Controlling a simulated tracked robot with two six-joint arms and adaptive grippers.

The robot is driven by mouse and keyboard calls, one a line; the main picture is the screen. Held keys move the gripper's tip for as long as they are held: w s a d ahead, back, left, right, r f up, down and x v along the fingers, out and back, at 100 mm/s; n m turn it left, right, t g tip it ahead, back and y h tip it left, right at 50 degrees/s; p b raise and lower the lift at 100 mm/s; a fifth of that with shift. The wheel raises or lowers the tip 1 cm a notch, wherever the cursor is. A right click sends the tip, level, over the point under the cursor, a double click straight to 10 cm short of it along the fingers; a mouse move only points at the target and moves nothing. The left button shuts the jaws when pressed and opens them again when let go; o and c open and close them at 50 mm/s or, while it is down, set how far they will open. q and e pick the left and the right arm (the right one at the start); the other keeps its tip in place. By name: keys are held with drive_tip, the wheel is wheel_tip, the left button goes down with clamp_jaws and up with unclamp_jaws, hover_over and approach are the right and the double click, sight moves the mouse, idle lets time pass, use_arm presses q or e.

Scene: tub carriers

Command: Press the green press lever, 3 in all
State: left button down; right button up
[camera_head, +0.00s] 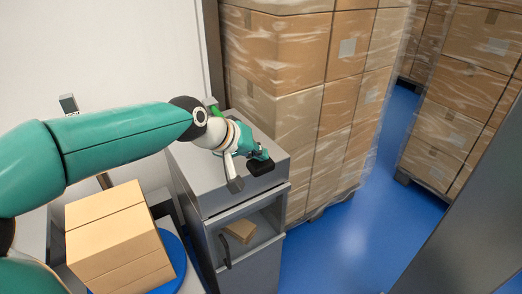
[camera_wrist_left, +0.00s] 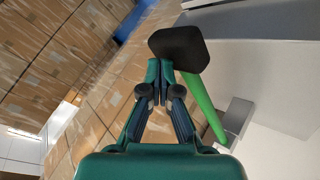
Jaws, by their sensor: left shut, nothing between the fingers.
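The press lever shows in the left wrist view as a green rod (camera_wrist_left: 203,105) with a black knob (camera_wrist_left: 180,48) at its end. A grey bracket (camera_wrist_left: 236,118) is beside the rod's lower part. My left gripper (camera_wrist_left: 160,72) is shut and empty, its fingertips close to the knob; I cannot tell whether they touch it. In the head view my left gripper (camera_head: 257,153) is over the grey cabinet top, beside the black knob (camera_head: 261,167). My arm and wrist hide most of the rod there. My right gripper is not in view.
The grey cabinet (camera_head: 190,172) has an open front with a small box (camera_head: 242,230) inside. A large carton (camera_head: 115,230) stands on a blue round plate (camera_head: 176,262) at lower left. Wrapped box stacks (camera_head: 300,100) stand close behind the cabinet. Blue floor (camera_head: 345,240) is clear at right.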

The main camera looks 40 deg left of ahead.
use_arm(q)
drive_tip(key=shift+f+b, duration=0.5)
drive_tip(key=shift+f, duration=0.15)
drive_tip(key=shift+r, duration=0.1)
idle(0.8)
drive_tip(key=shift+r+p, duration=2.5)
drive_tip(key=shift+r, duration=0.45)
wheel_tip(320, 180, up, 5)
drive_tip(key=p, duration=0.4)
drive_tip(key=shift+f, duration=0.1)
